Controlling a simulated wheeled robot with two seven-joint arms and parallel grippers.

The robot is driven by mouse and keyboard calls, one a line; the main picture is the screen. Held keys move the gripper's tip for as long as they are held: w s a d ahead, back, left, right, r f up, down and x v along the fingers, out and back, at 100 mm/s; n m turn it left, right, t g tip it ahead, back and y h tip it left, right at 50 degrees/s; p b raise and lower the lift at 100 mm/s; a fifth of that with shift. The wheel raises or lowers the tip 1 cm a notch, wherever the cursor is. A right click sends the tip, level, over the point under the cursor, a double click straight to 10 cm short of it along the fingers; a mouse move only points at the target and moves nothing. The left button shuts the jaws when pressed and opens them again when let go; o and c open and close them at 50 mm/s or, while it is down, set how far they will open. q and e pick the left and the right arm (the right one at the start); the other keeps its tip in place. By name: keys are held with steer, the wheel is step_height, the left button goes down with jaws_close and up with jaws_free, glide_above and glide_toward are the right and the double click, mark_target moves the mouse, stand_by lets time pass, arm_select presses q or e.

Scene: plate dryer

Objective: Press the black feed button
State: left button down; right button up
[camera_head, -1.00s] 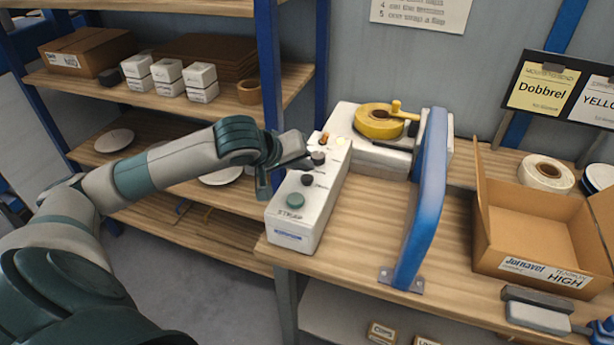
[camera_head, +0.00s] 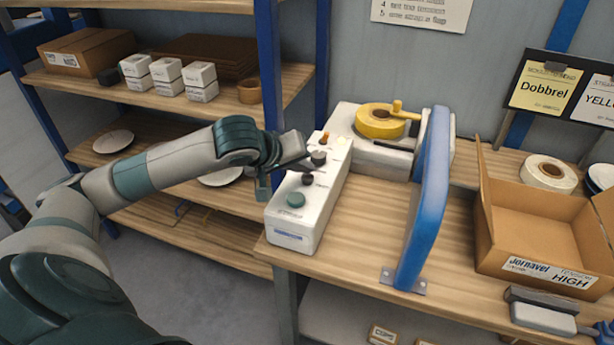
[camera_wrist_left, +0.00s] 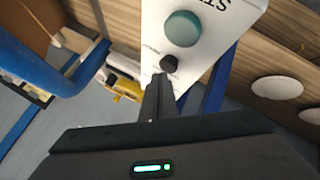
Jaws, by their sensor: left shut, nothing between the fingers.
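The white control box (camera_head: 296,231) stands at the bench's left edge. In the left wrist view the shut, empty fingers (camera_wrist_left: 159,80) end just below the black button (camera_wrist_left: 168,63), beside the green button (camera_wrist_left: 183,28). I cannot tell whether they touch anything. My right gripper is out of view.
An open cardboard box (camera_head: 540,215) is at the right. Shelves (camera_head: 165,225) stand at the left. Bench between box and blue plate is clear.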

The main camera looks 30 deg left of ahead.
mark_target(297, 184)
arm_select(q)
steer(key=shift+s+a+f+b, duration=0.1)
steer(key=shift+a+f+b, duration=0.3)
steer(key=shift+f+b, duration=0.25)
steer(key=shift+a+f, duration=0.15)
steer(key=shift+f, duration=0.05)
stand_by(0.5)
steer(key=shift+s+a+f+b, duration=0.15)
steer(key=shift+a+f+b, duration=0.3)
steer(key=shift+b, duration=0.35)
stand_by(0.5)
steer(key=shift+d, duration=0.15)
stand_by(0.5)
steer(key=shift+w+d+r+p, duration=0.2)
steer(key=shift+d+r, duration=0.15)
steer(key=shift+d, duration=0.2)
steer(key=shift+w+d+r+p, duration=0.15)
steer(key=shift+d+r, duration=0.2)
steer(key=shift+d, duration=0.2)
steer(key=r, duration=0.2)
steer(key=d+r+p, duration=0.1)
steer(key=r+p, duration=0.1)
steer(key=r, duration=0.1)
steer(key=shift+w+d+r, duration=0.15)
steer(key=shift+d+r, duration=0.1)
steer(key=shift+r, duration=0.05)
steer(key=shift+r+p, duration=0.15)
steer(key=shift+p, duration=0.15)
